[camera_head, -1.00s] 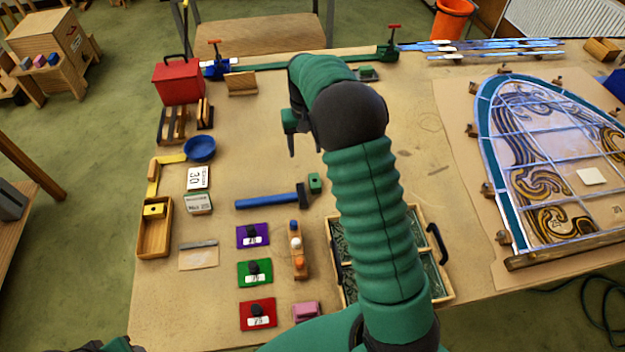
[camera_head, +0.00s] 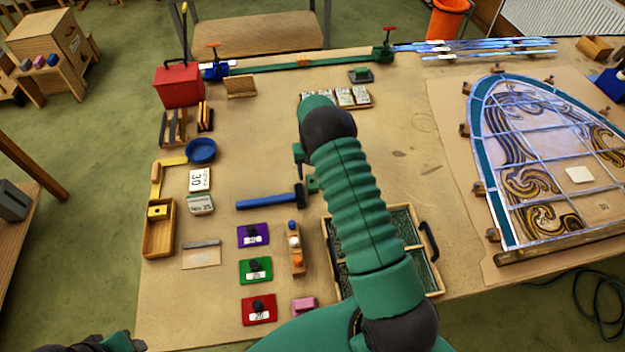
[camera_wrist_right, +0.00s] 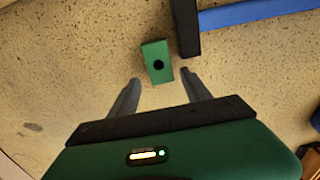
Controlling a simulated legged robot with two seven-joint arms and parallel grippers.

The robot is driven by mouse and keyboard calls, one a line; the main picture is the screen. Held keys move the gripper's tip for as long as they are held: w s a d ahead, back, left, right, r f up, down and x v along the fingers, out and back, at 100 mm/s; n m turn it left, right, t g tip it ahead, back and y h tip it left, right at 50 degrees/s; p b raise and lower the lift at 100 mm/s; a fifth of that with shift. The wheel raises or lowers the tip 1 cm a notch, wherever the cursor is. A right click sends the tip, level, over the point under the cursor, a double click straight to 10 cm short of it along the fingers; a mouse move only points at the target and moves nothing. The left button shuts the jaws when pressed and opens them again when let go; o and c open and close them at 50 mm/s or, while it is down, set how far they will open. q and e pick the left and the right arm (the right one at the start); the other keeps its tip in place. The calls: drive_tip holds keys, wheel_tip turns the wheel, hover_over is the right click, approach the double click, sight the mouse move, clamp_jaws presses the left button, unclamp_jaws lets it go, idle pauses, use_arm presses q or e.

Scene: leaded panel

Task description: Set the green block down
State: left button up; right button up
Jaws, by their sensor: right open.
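The green block (camera_head: 313,184) is on the table just right of the blue-handled hammer's head, partly hidden by my right arm in the head view. In the right wrist view the green block (camera_wrist_right: 157,62) shows a dark round spot on its face. It lies just beyond my right gripper's fingertips, roughly between their lines. My right gripper (camera_wrist_right: 161,79) is open, with nothing between its fingers. In the head view my right gripper (camera_head: 301,170) is mostly hidden behind my arm. Of my left arm only a part shows at the bottom left edge; its gripper is not visible.
The hammer (camera_head: 268,200) lies close to the block. Purple (camera_head: 253,236), green (camera_head: 256,271) and red (camera_head: 259,310) pads lie nearer. A compartmented tray (camera_head: 438,284) is partly under my arm. The leaded panel (camera_head: 545,160) fills the right. The table's middle back is fairly clear.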

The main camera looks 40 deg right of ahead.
drive_tip(key=shift+w+a+f, duration=0.15)
drive_tip(key=shift+f, duration=0.7)
clamp_jaws()
drive_tip(key=shift+r, duration=0.1)
